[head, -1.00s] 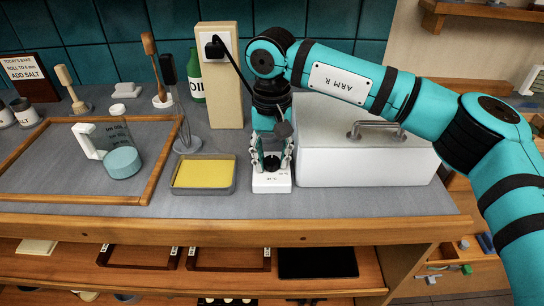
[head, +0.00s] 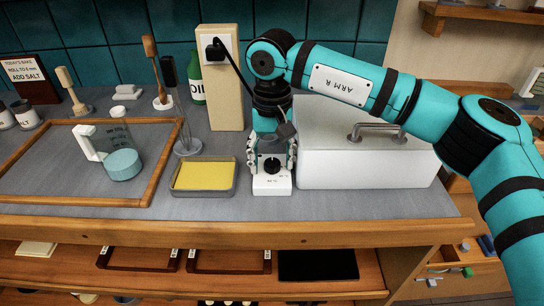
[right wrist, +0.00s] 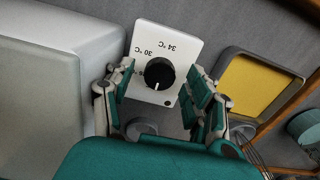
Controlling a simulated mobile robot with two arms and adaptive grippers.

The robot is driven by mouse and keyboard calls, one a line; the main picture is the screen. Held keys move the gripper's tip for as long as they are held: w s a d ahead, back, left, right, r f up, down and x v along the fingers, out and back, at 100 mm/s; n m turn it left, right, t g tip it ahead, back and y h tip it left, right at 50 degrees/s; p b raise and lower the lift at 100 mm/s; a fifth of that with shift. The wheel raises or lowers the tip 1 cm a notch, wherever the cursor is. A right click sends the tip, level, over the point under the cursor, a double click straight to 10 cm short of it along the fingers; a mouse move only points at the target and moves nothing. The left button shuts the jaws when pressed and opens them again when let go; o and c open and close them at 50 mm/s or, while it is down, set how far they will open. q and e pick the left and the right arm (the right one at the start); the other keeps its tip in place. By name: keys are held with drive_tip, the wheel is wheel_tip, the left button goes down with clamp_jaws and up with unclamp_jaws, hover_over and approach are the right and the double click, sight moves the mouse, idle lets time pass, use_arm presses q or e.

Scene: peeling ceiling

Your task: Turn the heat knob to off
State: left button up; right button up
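The heat knob (right wrist: 160,74) is a round black dial on a small white box (right wrist: 174,36). In the right wrist view its short white mark points toward the lower edge of the picture, near a small dark dot on the box. The labels 30 °C and 34 °C show upside down above the knob. In the head view the knob (head: 272,165) sits on the white box (head: 272,186) near the counter front. My right gripper (right wrist: 160,86) is open, with a finger on each side of the knob and gaps to it. My left gripper is not in view.
A large white lidded box (head: 365,168) stands close right of the knob box. A tray with yellow contents (head: 204,192) is close on the left. A whisk (head: 185,130) and a jug (head: 122,163) are farther left. A black cable hangs from the socket (head: 217,48) behind my gripper.

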sight(272, 162)
wheel_tip(272, 162, up, 12)
idle(0.6)
